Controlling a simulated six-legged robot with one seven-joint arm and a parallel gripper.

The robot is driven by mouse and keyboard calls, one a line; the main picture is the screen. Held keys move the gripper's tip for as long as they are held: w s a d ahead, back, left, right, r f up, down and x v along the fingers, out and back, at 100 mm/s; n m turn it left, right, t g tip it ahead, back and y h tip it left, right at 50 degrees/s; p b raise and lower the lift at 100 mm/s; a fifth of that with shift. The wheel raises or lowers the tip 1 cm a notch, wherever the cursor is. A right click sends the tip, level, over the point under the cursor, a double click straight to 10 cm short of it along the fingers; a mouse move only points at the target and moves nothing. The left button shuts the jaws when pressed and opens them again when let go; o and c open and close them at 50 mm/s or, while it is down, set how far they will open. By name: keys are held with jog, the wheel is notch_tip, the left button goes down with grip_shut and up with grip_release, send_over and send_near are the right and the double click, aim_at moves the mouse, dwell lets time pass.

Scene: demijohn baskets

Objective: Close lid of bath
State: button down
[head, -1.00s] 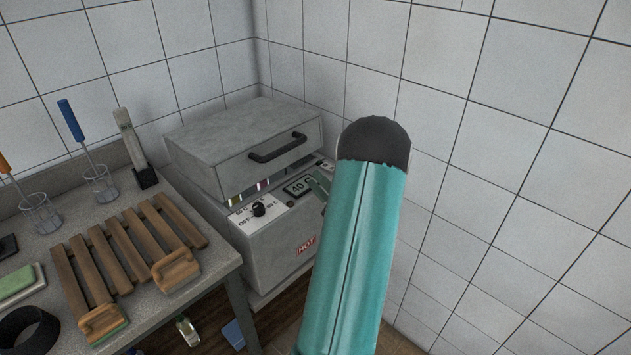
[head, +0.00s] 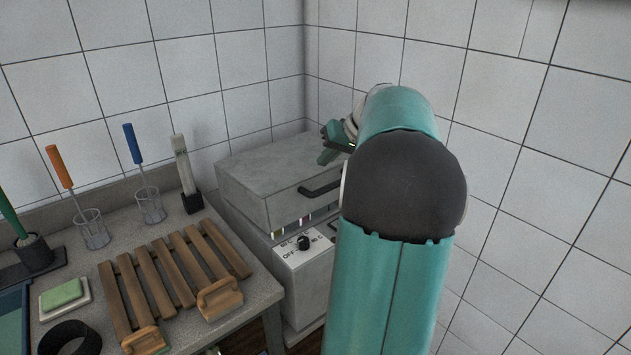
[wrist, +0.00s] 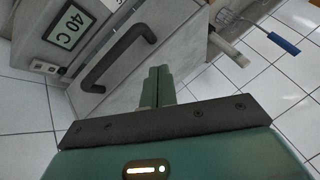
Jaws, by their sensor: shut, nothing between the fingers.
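The bath (head: 303,285) is a grey box in the corner with a dial on its front. Its thick grey lid (head: 262,170) has a black handle (head: 320,187) and sits raised, with a gap showing small coloured items between lid and body. In the wrist view, the handle (wrist: 118,54) lies left of the fingers and a 40 C display (wrist: 66,26) shows beyond it. My gripper (head: 331,143) is shut and empty at the lid's far right top edge; it also shows in the wrist view (wrist: 157,74). I cannot tell whether it touches the lid. My arm hides the bath's right side.
A counter on the left holds a wooden slatted rack (head: 180,268), glass beakers (head: 150,205) with coloured-handled tools, a brush-like tool in a black stand (head: 187,175) and a green sponge (head: 62,293). Tiled walls close in behind and right of the bath.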

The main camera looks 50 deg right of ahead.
notch_tip(320, 180, up, 3)
jog(key=d+h, duration=0.1)
jog(key=h, duration=0.1)
send_over(315, 181)
jog(key=s+a, duration=0.2)
jog(key=a, duration=0.1)
jog(key=shift+g, duration=0.4)
jog(key=f, duration=0.8)
jog(key=shift+w+d, duration=0.1)
jog(key=shift+d, duration=0.15)
jog(key=shift+s+a+f, duration=0.4)
jog(key=shift+a+f, duration=0.05)
jog(key=shift+f, duration=0.15)
jog(key=shift+s+a+f, duration=0.35)
jog(key=shift+a+f, duration=0.05)
jog(key=shift+f, duration=0.15)
jog(key=shift+a+f, duration=0.15)
jog(key=shift+f, duration=0.25)
jog(key=shift+s+a, duration=0.1)
jog(key=shift+s, duration=0.05)
jog(key=shift+f, duration=0.1)
